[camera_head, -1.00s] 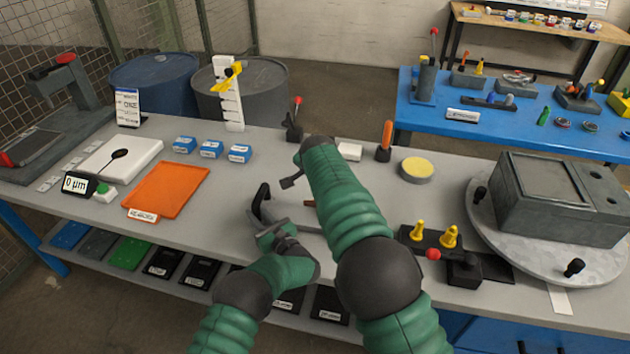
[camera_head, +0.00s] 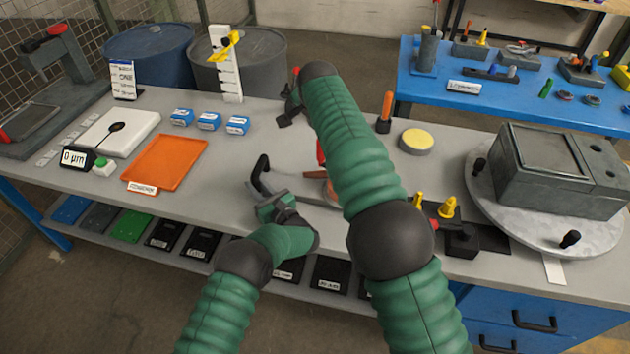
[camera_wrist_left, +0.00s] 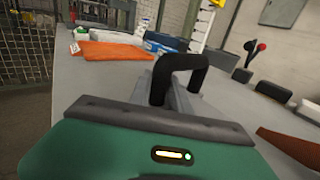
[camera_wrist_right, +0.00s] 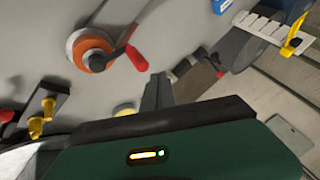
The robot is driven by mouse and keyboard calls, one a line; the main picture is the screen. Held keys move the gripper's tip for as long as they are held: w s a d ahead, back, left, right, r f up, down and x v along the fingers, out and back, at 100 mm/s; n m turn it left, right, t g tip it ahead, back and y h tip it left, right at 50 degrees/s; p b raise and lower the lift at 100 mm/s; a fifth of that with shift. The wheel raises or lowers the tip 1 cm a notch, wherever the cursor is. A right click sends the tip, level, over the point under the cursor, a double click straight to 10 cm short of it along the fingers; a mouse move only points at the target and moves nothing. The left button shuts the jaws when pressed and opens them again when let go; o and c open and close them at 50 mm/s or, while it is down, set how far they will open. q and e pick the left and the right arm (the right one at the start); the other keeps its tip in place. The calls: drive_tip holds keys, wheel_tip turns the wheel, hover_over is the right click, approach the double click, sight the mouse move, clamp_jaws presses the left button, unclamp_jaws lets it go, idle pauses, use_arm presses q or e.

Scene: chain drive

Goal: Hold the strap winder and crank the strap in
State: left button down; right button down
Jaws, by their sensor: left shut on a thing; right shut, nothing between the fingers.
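The strap winder lies on the bench. Its orange drum (camera_wrist_right: 92,48) and red crank knob (camera_wrist_right: 137,59) show clearly in the right wrist view. In the head view the red knob (camera_head: 320,152) stands beside my right forearm, which hides much of the winder. My left gripper (camera_head: 258,194) is shut on the winder's black handle (camera_head: 262,172); the handle also shows in the left wrist view (camera_wrist_left: 180,68). My right gripper (camera_head: 286,112) is shut and empty, raised beyond the winder and apart from the knob; its fingers show in the right wrist view (camera_wrist_right: 157,92).
An orange tray (camera_head: 165,163) and blue boxes (camera_head: 209,121) lie left of the winder. A round yellow-topped tin (camera_head: 418,140), an orange-handled tool (camera_head: 386,108) and a turntable with a grey block (camera_head: 565,170) stand to the right. Yellow-knobbed parts (camera_head: 447,208) sit close to my right arm.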

drive_tip(key=s+d+f+n+g+y, duration=0.1)
drive_tip(key=s+d+n+y, duration=0.3)
drive_tip(key=n, duration=0.8)
drive_tip(key=s+d+f+n, duration=0.15)
drive_tip(key=s+n, duration=0.45)
drive_tip(key=n, duration=0.7)
drive_tip(key=w+a+f, duration=0.3)
drive_tip(key=w+f, duration=0.4)
drive_tip(key=w, duration=0.2)
drive_tip(key=shift+w+f, duration=0.15)
drive_tip(key=shift+f, duration=0.05)
